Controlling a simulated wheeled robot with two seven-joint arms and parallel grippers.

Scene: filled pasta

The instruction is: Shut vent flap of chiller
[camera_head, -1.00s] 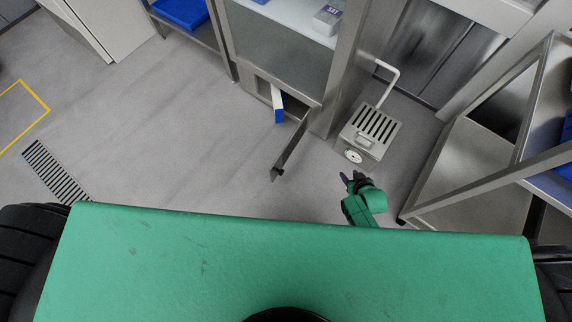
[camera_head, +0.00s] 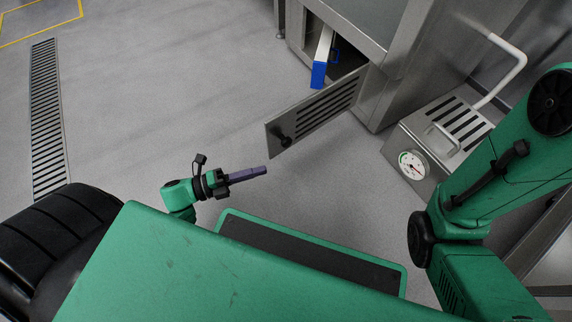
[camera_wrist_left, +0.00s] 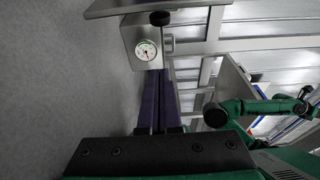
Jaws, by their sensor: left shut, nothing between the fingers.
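The vent flap (camera_head: 322,108), a steel plate with slots and a dark knob, stands swung open from the low opening of the steel chiller (camera_head: 388,62) in the head view. In the left wrist view the flap (camera_wrist_left: 125,9) shows edge-on at the top, its knob just below. My left gripper (camera_head: 262,171) is shut and empty, its purple fingers together, a little below and left of the knob and apart from it. Its fingers (camera_wrist_left: 158,95) also show in the left wrist view. My right arm is in view at the right, but I cannot make out its gripper.
A white and blue object (camera_head: 320,62) sticks out of the chiller's opening. A steel box with a dial gauge and white pipe (camera_head: 420,160) stands right of the flap. A floor drain (camera_head: 47,120) is at far left. The floor left of the flap is clear.

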